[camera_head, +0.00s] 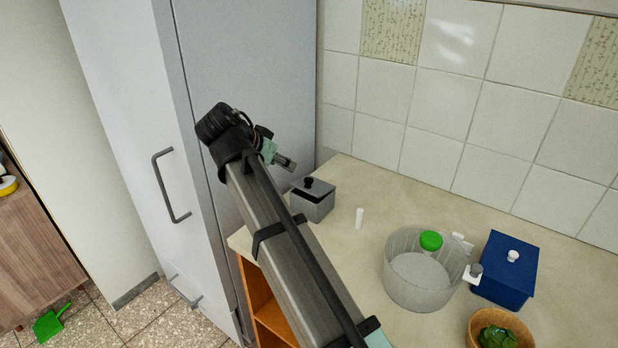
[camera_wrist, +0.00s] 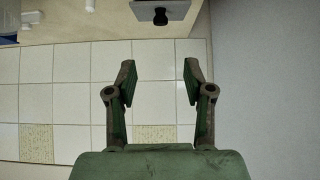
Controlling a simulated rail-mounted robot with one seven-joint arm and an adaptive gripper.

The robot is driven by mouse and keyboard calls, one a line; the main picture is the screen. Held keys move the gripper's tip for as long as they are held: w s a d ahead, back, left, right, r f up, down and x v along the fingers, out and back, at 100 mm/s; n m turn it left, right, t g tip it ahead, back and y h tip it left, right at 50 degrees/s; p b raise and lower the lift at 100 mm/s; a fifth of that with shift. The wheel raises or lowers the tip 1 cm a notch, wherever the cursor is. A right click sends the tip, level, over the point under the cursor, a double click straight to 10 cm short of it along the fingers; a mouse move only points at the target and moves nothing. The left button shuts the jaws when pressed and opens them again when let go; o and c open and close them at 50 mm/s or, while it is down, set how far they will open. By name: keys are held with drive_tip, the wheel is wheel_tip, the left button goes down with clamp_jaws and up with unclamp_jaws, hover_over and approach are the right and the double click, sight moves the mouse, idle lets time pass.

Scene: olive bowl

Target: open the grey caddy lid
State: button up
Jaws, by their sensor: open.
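The grey caddy (camera_head: 312,208) stands at the counter's back left corner, beside the tall cabinet. Its grey lid (camera_head: 322,188) has a black knob (camera_head: 308,182) on top, and a dark strip shows between lid and box. I cannot tell how far the lid is raised. My gripper (camera_head: 287,163) is in the air above and left of the caddy, apart from it. In the wrist view my gripper (camera_wrist: 158,72) has its two fingers spread with nothing between them. The caddy's lid (camera_wrist: 180,8) and knob (camera_wrist: 160,16) show there at the top edge, beyond the fingertips.
The tall grey cabinet (camera_head: 250,70) stands close left of the caddy, and the tiled wall (camera_head: 385,95) is behind. Farther right are a clear round container (camera_head: 410,290), a blue box (camera_head: 505,275) and a bowl (camera_head: 480,318) with green contents.

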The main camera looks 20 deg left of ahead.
sight(308, 179)
drive_tip(key=p+x, duration=0.3)
drive_tip(key=x, duration=1.4)
drive_tip(key=shift+w+f+p, duration=0.15)
drive_tip(key=shift+f+p, duration=0.05)
drive_tip(key=shift+p, duration=0.2)
clamp_jaws()
